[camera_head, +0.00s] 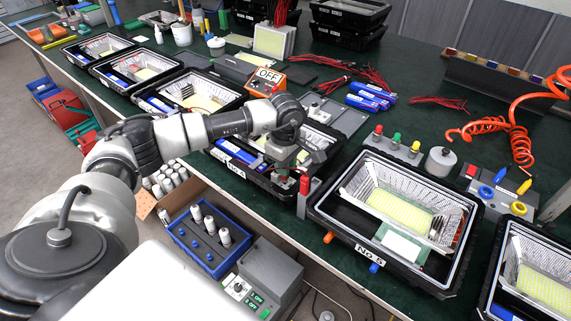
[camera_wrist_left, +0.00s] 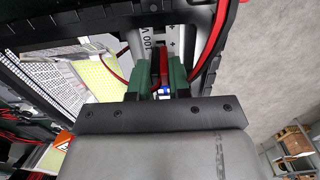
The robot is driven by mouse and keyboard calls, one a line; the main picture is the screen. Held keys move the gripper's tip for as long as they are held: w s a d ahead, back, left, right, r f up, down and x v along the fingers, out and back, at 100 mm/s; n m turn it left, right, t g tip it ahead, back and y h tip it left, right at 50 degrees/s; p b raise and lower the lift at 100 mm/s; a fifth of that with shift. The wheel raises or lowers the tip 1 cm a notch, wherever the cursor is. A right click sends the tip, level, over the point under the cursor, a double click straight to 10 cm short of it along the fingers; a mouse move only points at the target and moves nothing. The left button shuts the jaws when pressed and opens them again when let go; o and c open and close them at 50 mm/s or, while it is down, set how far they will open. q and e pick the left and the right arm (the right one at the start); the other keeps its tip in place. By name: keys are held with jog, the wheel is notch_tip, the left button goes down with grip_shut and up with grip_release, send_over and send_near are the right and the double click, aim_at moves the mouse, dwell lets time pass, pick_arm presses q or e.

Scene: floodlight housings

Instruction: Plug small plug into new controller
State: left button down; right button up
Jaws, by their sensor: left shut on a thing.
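My left gripper (camera_head: 292,165) is low over a black floodlight housing (camera_head: 262,187) in the row's middle. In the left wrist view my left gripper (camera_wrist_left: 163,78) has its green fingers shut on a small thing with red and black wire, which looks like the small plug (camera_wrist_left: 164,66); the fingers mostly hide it. A grey part (camera_wrist_left: 196,42) with printed "100 V" and plus and minus marks lies just beyond the fingertips; it may be the controller. I cannot tell whether the plug touches it. My right gripper is not in view.
An open housing marked No 5 (camera_head: 327,225) stands to the right, with another housing (camera_head: 492,286) beyond it. A red upright part (camera_head: 303,184) stands close beside my gripper. Blue battery packs (camera_head: 370,97) and red wires (camera_head: 437,102) lie behind on the green table.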

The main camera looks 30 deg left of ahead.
pick_arm(q)
jog(key=shift+f+b, duration=0.6)
jog(key=shift+f, duration=0.1)
jog(key=shift+f, duration=0.15)
jog(key=c, duration=1)
grip_release()
notch_tip(320, 180, up, 11)
jog(key=shift+b, duration=0.5)
